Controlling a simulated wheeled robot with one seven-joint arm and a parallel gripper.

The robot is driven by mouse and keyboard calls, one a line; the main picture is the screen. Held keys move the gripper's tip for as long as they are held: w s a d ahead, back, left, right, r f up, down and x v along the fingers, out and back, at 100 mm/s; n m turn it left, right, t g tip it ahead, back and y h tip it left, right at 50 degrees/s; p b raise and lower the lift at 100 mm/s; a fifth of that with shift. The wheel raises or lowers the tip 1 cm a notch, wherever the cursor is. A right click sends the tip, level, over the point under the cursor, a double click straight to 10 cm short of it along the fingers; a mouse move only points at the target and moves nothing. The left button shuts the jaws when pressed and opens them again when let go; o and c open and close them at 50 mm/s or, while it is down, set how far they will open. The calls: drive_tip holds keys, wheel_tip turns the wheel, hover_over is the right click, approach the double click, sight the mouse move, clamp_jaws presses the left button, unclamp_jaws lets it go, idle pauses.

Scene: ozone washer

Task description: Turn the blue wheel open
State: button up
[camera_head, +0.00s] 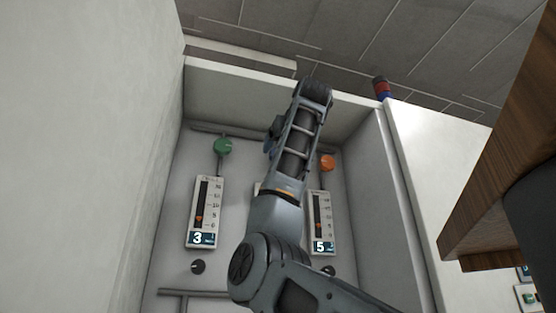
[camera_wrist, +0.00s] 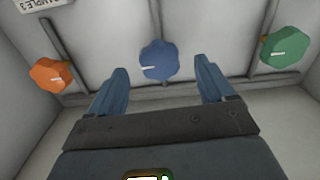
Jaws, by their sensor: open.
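In the wrist view, the blue wheel (camera_wrist: 160,61) is on a vertical pipe against the light panel. A white mark on it points left. My gripper (camera_wrist: 163,78) is open, with one finger on each side of the wheel in the picture and a visible gap on both sides. I cannot tell whether the fingertips are level with the wheel in depth. In the head view, my arm hides the blue wheel, and the gripper's fingers do not show clearly.
An orange wheel (camera_wrist: 50,75) and a green wheel (camera_wrist: 285,48) flank the blue one. In the head view, gauges reading 3 (camera_head: 206,212) and 5 (camera_head: 320,222) hang below the green and orange wheels. White side walls (camera_head: 385,200) enclose the panel. A wooden piece (camera_head: 500,190) juts in at right.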

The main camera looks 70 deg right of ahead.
drive_tip(key=shift+p+x, duration=0.6)
drive_tip(key=shift+x, duration=1.65)
drive_tip(key=c, duration=1)
drive_tip(key=shift+m, duration=0.3)
drive_tip(key=shift+c, duration=0.2)
drive_tip(key=o, duration=1)
drive_tip(key=shift+o, duration=0.2)
